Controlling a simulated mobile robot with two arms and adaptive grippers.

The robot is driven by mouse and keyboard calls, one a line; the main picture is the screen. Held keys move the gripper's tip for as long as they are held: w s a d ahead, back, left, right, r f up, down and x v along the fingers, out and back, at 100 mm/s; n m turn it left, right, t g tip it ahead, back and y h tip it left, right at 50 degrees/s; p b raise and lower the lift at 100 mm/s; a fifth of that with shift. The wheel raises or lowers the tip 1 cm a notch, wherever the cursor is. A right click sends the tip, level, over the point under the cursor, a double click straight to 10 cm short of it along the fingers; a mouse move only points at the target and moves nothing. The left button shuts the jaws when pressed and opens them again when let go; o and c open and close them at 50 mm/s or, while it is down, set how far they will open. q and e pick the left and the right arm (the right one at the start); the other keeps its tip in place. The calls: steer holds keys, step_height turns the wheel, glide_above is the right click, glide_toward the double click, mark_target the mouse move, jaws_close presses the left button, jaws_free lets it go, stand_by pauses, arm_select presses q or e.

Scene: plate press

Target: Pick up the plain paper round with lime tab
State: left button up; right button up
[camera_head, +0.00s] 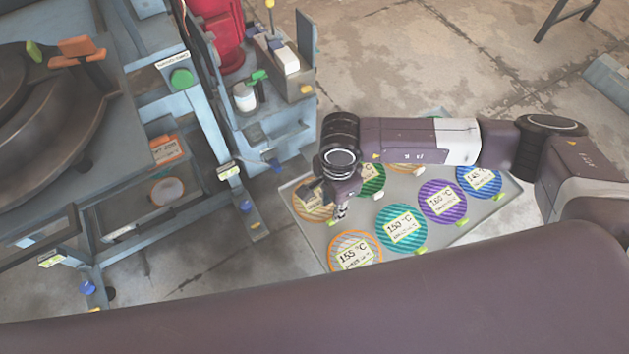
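Several paper rounds lie on a grey tray (472,232), most with coloured stripes, a label and a lime tab. The front orange-edged round (345,240) reads 155 °C. A teal round (388,216), a purple round (430,192) and a blue round (487,191) lie to its right. A tan round (300,208) with an orange edge lies at the tray's left corner, partly hidden by my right gripper (328,203). I cannot tell which round is plain. That gripper points down over the tan round, its fingers apart; contact is unclear. My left gripper is out of view.
A green round (376,180) and another orange-edged round lie partly hidden behind my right arm. A blue-grey press frame (205,110) with a round dark plate (60,120) fills the left.

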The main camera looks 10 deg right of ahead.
mark_target(333, 223)
steer(key=f, duration=0.7)
steer(key=shift+s+d+b, duration=0.1)
steer(key=shift+d+b, duration=0.2)
steer(key=shift+b, duration=0.05)
steer(key=shift+f, duration=0.35)
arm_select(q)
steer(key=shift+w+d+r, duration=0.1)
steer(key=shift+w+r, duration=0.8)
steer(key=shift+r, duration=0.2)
arm_select(e)
jaws_close()
